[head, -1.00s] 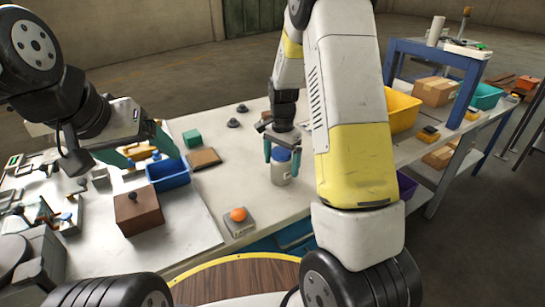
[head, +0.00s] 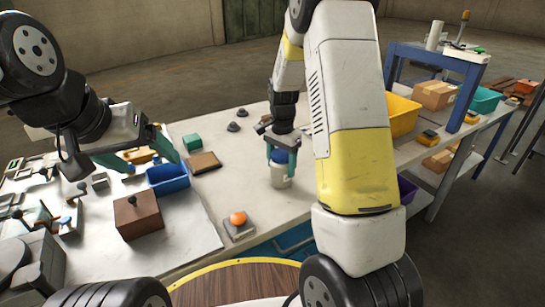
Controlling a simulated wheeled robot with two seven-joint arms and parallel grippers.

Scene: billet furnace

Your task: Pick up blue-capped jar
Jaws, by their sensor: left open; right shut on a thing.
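The blue-capped jar (head: 279,177) is a small whitish jar standing upright on the pale table, right of the middle of the head view. My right gripper (head: 283,157) comes down on it from above, with its teal fingers on either side of the blue cap, shut on the jar. Whether the jar's base touches the table is hard to tell. My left gripper (head: 147,158) is open and empty, above the left part of the table near the blue bin.
A blue bin (head: 168,179), a brown box with a knob (head: 138,216), a brown board (head: 203,162), a green block (head: 192,142) and an orange ball on a grey base (head: 238,220) lie left of the jar. A yellow bin (head: 403,113) stands right. Table between jar and ball is clear.

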